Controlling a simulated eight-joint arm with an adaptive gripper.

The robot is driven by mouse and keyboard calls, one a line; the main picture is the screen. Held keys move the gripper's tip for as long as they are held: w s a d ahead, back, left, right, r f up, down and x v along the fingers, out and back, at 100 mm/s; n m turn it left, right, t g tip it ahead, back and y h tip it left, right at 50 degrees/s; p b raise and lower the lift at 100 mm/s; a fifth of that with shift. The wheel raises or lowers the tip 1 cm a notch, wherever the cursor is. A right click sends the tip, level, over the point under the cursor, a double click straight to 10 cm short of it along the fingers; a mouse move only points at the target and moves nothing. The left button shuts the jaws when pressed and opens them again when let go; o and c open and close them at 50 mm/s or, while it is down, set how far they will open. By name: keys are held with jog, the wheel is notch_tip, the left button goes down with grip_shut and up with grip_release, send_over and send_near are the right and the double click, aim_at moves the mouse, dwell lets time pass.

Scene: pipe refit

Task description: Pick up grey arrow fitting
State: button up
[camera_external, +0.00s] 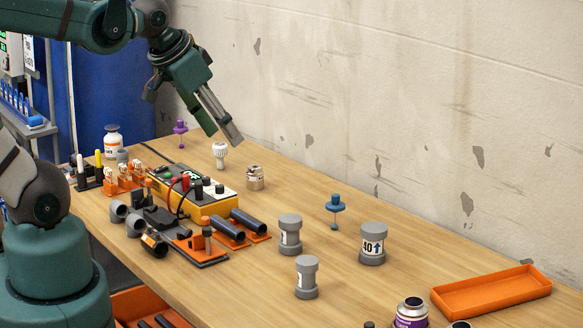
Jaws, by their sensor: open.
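The grey arrow fitting (373,251) stands upright on the wooden table at the right of centre. My gripper (224,133) is open and empty. It hangs above the back of the table near the wall, up and to the left of the arrow fitting and well apart from it. Two other grey fittings stand nearby: one to the left (290,240) and a smaller one in front (307,283). Their label markings face away and are hard to read.
A blue valve-like piece (336,207) stands just behind the arrow fitting. An orange tray (490,297) and a purple-labelled can (411,315) lie to the right. A yellow case (202,204), dark pipes and fittings crowd the left. The wall runs along the back.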

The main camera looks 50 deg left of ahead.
jog(key=w+d+f+m+g, duration=0.3)
jog(key=w+d+f+m, duration=0.35)
jog(key=f+m, duration=0.2)
jog(key=m+g, duration=0.3)
jog(key=m, duration=0.6)
send_near(307, 259)
jog(key=shift+w+a+f+p, duration=0.25)
jog(key=shift+a+f+p, duration=0.05)
jog(key=shift+a+f, duration=0.15)
jog(key=shift+d+f+m+g, duration=0.3)
jog(key=shift+f+m, duration=0.15)
jog(key=shift+f, duration=0.35)
jog(key=shift+f, duration=0.1)
jog(key=shift+f, duration=1.2)
jog(key=shift+d+f+b, duration=0.15)
jog(key=shift+f+b, duration=0.1)
jog(key=shift+f, duration=0.5)
jog(key=shift+d+f+b, duration=0.2)
jog(key=shift+f+b, duration=0.05)
jog(key=shift+f, duration=1.55)
